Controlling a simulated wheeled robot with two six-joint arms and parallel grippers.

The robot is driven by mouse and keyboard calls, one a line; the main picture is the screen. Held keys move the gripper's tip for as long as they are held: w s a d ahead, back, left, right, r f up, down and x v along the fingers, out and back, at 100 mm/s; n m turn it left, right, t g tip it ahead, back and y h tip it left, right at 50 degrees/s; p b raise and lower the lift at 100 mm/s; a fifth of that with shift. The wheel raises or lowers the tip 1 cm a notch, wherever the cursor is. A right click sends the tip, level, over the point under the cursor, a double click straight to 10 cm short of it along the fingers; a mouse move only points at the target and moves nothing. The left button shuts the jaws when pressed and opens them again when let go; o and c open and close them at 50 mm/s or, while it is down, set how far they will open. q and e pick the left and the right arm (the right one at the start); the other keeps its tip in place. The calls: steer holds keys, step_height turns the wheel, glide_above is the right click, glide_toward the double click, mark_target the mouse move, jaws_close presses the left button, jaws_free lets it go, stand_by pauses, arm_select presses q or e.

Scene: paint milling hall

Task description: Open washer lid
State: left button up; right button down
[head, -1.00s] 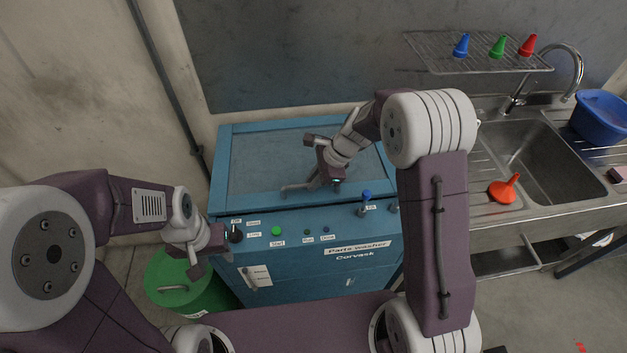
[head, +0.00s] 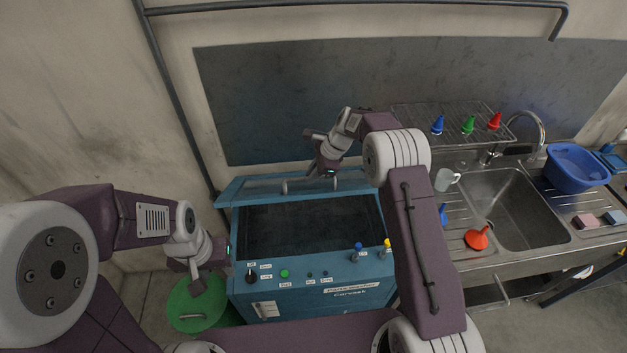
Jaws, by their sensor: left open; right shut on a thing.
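The blue parts washer (head: 335,295) stands in front of me with its lid (head: 262,190) swung up, and the dark tub opening (head: 300,228) shows below it. My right gripper (head: 326,172) is shut on the lid handle (head: 300,183), a bar along the lid's front edge, partly hidden by the gripper. My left gripper (head: 215,268) is open and empty near the washer's front left corner, beside the control knob (head: 251,274).
A green drum (head: 197,306) stands left of the washer, below my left gripper. A rack (head: 460,118) holds coloured bottles.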

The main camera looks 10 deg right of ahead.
arm_select(q)
steer(key=shift+r, duration=0.3)
arm_select(e)
steer(key=shift+w+d+r, duration=0.1)
steer(key=shift+w+r, duration=0.05)
steer(key=shift+w, duration=0.25)
steer(key=c, duration=1.5)
jaws_free()
steer(key=shift+w, duration=0.1)
steer(key=shift+o, duration=0.2)
steer(key=shift+w+f, duration=0.4)
steer(key=shift+w, duration=0.3)
steer(key=shift+s+r, duration=0.25)
steer(key=shift+s, duration=0.25)
steer(key=shift+s+r, duration=0.1)
steer(key=shift+r, duration=0.05)
steer(key=b+v, duration=0.2)
steer(key=v, duration=0.1)
steer(key=b+v, duration=0.1)
steer(key=shift+w+d+r, duration=0.2)
steer(key=shift+d, duration=0.05)
arm_select(q)
steer(key=f, duration=0.2)
steer(key=w+f, duration=0.1)
steer(key=f, duration=0.1)
steer(key=shift+b, duration=0.3)
arm_select(e)
steer(key=v, duration=0.4)
steer(key=shift+s+a+r, duration=0.1)
steer(key=shift+s, duration=0.05)
